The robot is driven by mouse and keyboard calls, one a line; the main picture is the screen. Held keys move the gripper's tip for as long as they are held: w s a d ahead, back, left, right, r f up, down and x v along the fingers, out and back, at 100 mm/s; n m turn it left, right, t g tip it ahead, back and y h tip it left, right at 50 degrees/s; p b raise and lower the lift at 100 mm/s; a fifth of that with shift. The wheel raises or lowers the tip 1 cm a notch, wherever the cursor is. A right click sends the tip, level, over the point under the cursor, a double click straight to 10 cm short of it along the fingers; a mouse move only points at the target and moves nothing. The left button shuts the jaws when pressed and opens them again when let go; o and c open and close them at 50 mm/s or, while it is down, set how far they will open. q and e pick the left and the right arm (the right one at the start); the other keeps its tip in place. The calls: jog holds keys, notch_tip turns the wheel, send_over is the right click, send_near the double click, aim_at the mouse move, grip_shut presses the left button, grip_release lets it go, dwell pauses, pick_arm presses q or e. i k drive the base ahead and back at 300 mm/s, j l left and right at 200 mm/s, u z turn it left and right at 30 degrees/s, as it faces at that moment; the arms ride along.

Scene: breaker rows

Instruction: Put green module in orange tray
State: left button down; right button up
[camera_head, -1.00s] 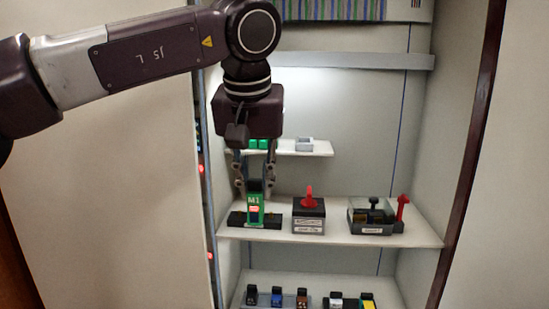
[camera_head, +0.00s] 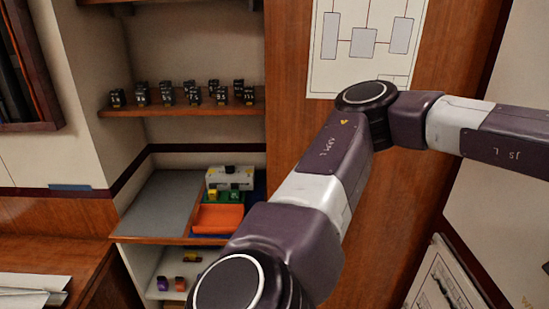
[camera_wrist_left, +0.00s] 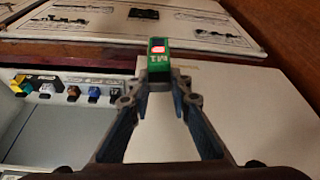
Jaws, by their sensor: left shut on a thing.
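The orange tray (camera_head: 217,220) sits on a shelf left of my arm, in front of a green tray (camera_head: 236,196) holding small blocks. My right gripper is in neither view.
A grey shelf surface (camera_head: 160,203) left of the orange tray is clear. An upper shelf (camera_head: 185,107) holds several black modules. A wooden panel with a diagram (camera_head: 364,45) stands behind my arm.

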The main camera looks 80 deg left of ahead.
aim_at(221, 221)
jog(key=u, duration=1.7)
jog(key=i+j+u, duration=0.15)
jog(key=j+u, duration=0.2)
jog(key=i+j+u, duration=0.4)
jog(key=j+u, duration=0.25)
